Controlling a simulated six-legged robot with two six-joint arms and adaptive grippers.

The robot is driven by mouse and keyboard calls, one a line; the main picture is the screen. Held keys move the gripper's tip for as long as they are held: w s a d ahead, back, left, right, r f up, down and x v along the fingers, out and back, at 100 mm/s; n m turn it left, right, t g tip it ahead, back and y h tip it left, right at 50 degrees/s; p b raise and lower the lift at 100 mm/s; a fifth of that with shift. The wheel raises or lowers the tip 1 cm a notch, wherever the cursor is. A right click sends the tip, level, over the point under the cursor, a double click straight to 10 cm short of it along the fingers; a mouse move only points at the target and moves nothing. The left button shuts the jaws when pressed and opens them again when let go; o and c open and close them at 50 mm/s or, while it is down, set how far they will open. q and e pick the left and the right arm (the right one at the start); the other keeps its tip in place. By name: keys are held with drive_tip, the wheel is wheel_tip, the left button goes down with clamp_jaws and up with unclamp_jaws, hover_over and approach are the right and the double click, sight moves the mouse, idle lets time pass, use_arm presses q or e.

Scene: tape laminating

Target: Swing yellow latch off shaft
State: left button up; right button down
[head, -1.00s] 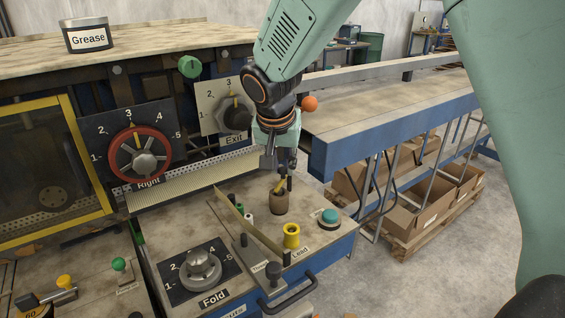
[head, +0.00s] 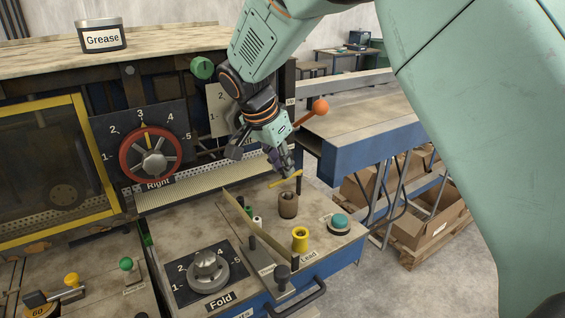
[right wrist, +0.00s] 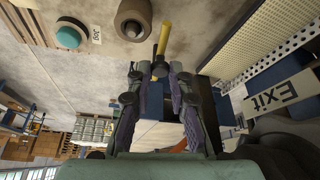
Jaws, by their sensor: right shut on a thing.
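The yellow latch (head: 285,181) is a short, thin bar, seen near the top of a thin dark upright shaft (head: 299,187). My right gripper (head: 283,171) is shut on the latch and comes down from above and behind. The right wrist view shows the yellow latch (right wrist: 163,38) running forward from between the gripper's fingertips (right wrist: 157,72). A brown cylinder (head: 288,206) stands on the panel below the latch. I cannot tell whether the latch still touches the shaft. My left gripper is not in view.
The red Right dial (head: 153,155) is on the upright face. An orange ball knob (head: 320,106) sits beside my right wrist.

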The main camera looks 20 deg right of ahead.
drive_tip(key=shift+f, duration=0.15)
drive_tip(key=c, duration=1.6)
unclamp_jaws()
drive_tip(key=o, duration=0.4)
drive_tip(key=shift+w+d, duration=0.15)
drive_tip(key=shift+a+r, duration=0.2)
drive_tip(key=shift+r, duration=0.05)
drive_tip(key=v, duration=1.1)
drive_tip(key=shift+r, duration=0.3)
